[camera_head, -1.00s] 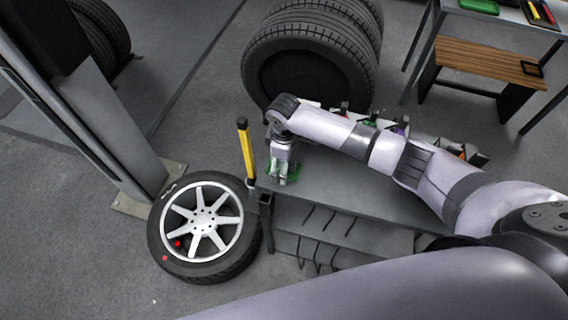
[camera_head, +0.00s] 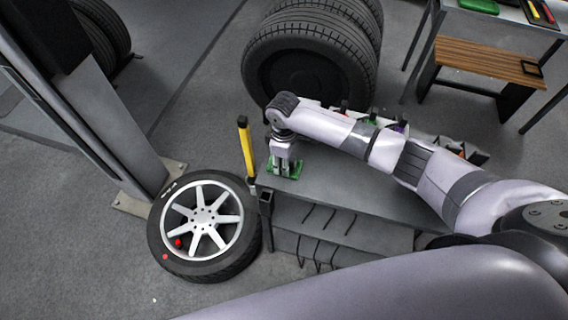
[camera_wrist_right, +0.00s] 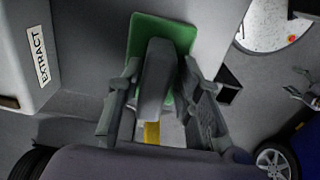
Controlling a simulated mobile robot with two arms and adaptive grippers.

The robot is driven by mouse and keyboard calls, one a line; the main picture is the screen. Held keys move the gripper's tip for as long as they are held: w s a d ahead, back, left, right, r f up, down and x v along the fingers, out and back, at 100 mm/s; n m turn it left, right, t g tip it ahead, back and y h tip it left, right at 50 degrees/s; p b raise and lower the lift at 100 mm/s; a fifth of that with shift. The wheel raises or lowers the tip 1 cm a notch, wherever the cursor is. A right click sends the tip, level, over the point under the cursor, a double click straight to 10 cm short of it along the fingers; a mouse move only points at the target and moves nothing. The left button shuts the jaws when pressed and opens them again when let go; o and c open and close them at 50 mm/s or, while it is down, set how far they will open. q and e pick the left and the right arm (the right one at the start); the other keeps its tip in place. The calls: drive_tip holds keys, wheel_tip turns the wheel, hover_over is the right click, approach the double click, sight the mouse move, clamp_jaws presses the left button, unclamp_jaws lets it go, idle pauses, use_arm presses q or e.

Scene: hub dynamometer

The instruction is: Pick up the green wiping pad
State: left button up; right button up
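The green wiping pad (camera_head: 297,169) lies on the grey bench top at its left end, partly hidden by my right gripper. In the right wrist view the pad (camera_wrist_right: 143,30) is a green plate with a dark grey upright grip (camera_wrist_right: 156,78) on it. My right gripper (camera_head: 284,170) points down over the pad. In the wrist view its two fingers (camera_wrist_right: 161,68) stand on either side of the grip, with narrow gaps, and look open. Contact cannot be made out clearly. My left gripper is out of view.
The grey bench (camera_head: 345,190) has hooks below its front edge. Large tyres (camera_head: 310,75) stand behind. A box labelled EXTRACT (camera_wrist_right: 25,60) is near the pad.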

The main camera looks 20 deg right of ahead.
drive_tip(key=shift+d+f, duration=0.2)
drive_tip(key=shift+f, duration=0.1)
clamp_jaws()
drive_tip(key=shift+s+f, duration=0.1)
wheel_tip(320, 180, up, 20)
drive_tip(key=b, duration=0.3)
drive_tip(key=shift+w+r, duration=0.25)
